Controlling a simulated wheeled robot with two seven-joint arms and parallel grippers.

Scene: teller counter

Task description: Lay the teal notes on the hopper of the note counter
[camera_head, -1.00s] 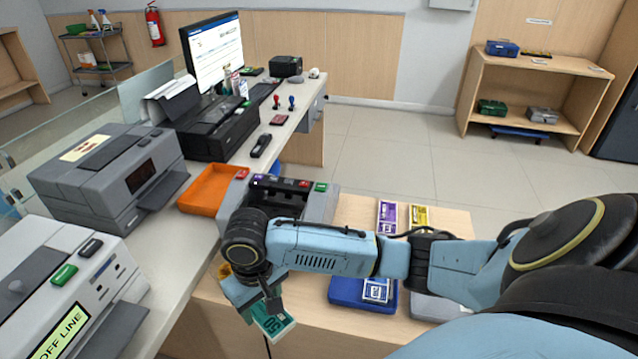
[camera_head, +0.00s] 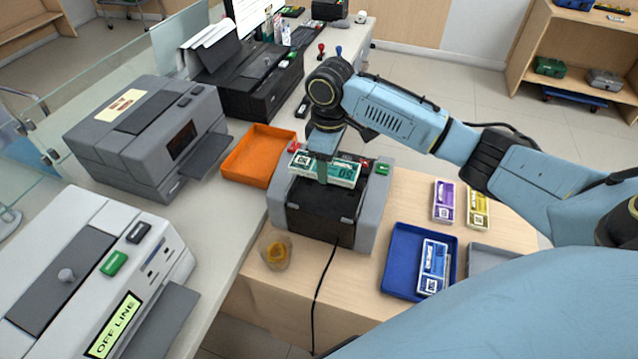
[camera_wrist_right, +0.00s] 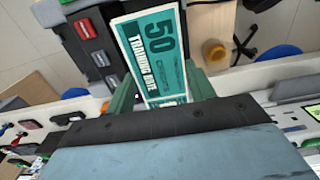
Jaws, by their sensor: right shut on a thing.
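The teal notes (camera_head: 342,173), a bundle marked 50, are held by my right gripper (camera_head: 324,168) over the top of the note counter (camera_head: 372,212). In the right wrist view the teal notes (camera_wrist_right: 152,50) stick out from between the green fingers of my right gripper (camera_wrist_right: 160,92), which is shut on them. The note counter is a grey and black machine with coloured buttons, and its body (camera_wrist_right: 88,40) shows beside the notes. The notes and gripper hide part of its hopper, and I cannot tell whether the notes touch it. My left gripper is not in view.
An orange tray (camera_head: 236,166) lies left of the counter. A blue tray (camera_head: 398,283) with blue notes (camera_head: 433,262) is to its right, with purple notes (camera_head: 444,202) and yellow notes (camera_head: 478,208) behind. A small amber-coloured cup (camera_head: 276,262) stands in front.

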